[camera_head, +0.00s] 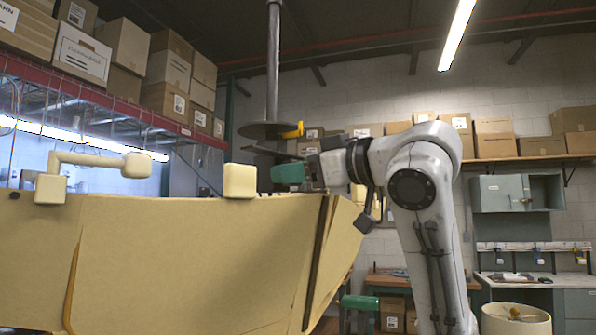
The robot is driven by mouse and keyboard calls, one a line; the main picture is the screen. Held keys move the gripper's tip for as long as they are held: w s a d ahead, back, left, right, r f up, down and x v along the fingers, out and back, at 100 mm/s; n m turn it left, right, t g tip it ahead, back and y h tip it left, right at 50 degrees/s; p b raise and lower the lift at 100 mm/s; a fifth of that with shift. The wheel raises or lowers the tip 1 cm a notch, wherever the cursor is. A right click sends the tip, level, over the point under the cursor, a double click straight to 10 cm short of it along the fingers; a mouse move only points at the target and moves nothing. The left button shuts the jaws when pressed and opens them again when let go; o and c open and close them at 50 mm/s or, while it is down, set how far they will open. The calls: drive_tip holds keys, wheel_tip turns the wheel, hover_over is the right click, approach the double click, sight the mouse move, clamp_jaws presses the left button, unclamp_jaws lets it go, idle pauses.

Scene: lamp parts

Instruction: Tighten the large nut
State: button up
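A dark upright pole (273,62) rises out of the top of the view and carries a flat dark disc (258,131) near its lower end. My gripper (290,172) is at the end of my arm, just below and right of the disc. A green block-like piece shows at its tip, with a thin dark bar just above. I cannot make out both fingers or see anything held.
A large tan panel (180,262) fills the lower left, with a cream block (239,181) and a cream bent piece (95,161) at its top edge. A cream lampshade (516,322) stands at the lower right. Shelves of boxes line the walls.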

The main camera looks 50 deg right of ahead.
drive_tip(key=shift+o, duration=1.4)
drive_tip(key=s+b, duration=0.3)
drive_tip(key=s, duration=0.7)
drive_tip(key=shift+s, duration=0.4)
drive_tip(key=shift+d, duration=0.15)
